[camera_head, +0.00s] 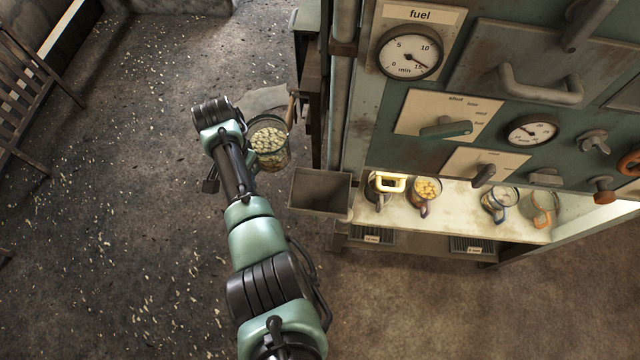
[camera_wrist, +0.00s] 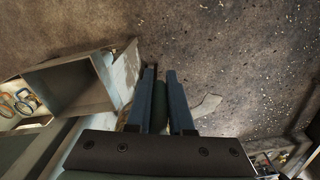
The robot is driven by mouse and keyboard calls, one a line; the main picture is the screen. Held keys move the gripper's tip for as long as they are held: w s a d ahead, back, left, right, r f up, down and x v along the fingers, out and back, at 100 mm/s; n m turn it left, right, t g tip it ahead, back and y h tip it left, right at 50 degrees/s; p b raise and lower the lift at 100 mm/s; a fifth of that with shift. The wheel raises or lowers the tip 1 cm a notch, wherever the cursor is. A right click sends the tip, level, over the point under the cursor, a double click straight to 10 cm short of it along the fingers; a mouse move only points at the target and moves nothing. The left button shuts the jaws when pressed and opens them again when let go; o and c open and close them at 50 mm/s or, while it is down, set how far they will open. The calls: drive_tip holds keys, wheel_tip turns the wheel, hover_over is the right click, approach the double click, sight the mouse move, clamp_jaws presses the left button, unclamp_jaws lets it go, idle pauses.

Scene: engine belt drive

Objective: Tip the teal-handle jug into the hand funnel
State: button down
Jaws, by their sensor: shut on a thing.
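The held jug (camera_head: 268,148) is clear-sided and full of pale pellets. It looks roughly upright in the air, left of the hand funnel. The funnel (camera_head: 320,190) is an open, square, dull metal box on the cabinet's left side. It also shows at the left of the wrist view (camera_wrist: 72,88). My gripper (camera_wrist: 160,78) is shut on the jug's dark green-teal handle (camera_wrist: 160,105), which stands between the two blue fingers. In the head view my wrist hides most of the fingers. The jug is apart from the funnel, up and left of it in the picture.
A slatted bench (camera_head: 28,95) stands far left. The floor left of my arm is free, with scattered pale specks.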

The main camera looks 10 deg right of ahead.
drive_tip(key=shift+d+t+y+p, duration=0.1)
drive_tip(key=shift+t+y+p, duration=0.2)
drive_tip(key=shift+p, duration=0.5)
drive_tip(key=t+y+b, duration=0.2)
drive_tip(key=s+d+t+y+b, duration=0.1)
drive_tip(key=t+y+b, duration=0.1)
drive_tip(key=t+y, duration=0.1)
drive_tip(key=s+d+t+y+b, duration=0.1)
drive_tip(key=t+y+b, duration=0.2)
drive_tip(key=shift+s+r, duration=0.1)
drive_tip(key=shift+r, duration=0.15)
idle(0.6)
drive_tip(key=shift+s+d+f+t+y+b, duration=0.15)
drive_tip(key=shift+t+y+b, duration=0.55)
drive_tip(key=shift+b, duration=2.25)
drive_tip(key=shift+s+d+r+t+y+b, duration=0.35)
drive_tip(key=shift+d+r+t+y+b, duration=0.15)
drive_tip(key=shift+b, duration=0.85)
